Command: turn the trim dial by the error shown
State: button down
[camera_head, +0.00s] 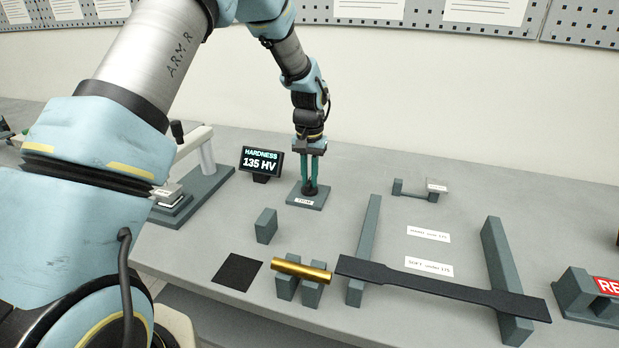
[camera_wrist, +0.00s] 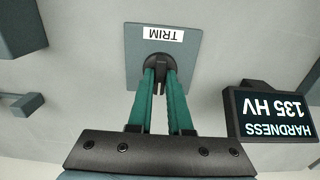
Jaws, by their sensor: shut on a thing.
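The trim dial (camera_wrist: 157,62) is a small dark knob on a grey square base plate (camera_head: 318,200) with a white TRIM label (camera_head: 304,202). My gripper (camera_head: 311,185) points straight down over the plate, its green fingers shut on the knob. In the wrist view the fingertips (camera_wrist: 160,85) meet at the dial and partly hide it. The hardness display (camera_head: 262,162) beside the dial reads HARDNESS 135 HV. It also shows upside down in the wrist view (camera_wrist: 275,112).
A hardness tester (camera_head: 203,185) stands left of the display. In front are a grey block (camera_head: 266,226), a black pad (camera_head: 237,272), a brass cylinder (camera_head: 302,269) on supports and a long dark specimen (camera_head: 430,287) across two bars. Labels (camera_head: 428,234) lie on the bench.

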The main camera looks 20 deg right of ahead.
aim_at(309, 181)
jog(key=shift+m, duration=0.3)
jog(key=m+b, duration=0.1)
jog(key=m, duration=0.7)
dwell(0.4)
dwell(0.3)
jog(key=c, duration=0.8)
grip_release()
jog(key=shift+c, duration=0.2)
notch_tip(309, 181, up, 11)
jog(key=b, duration=0.3)
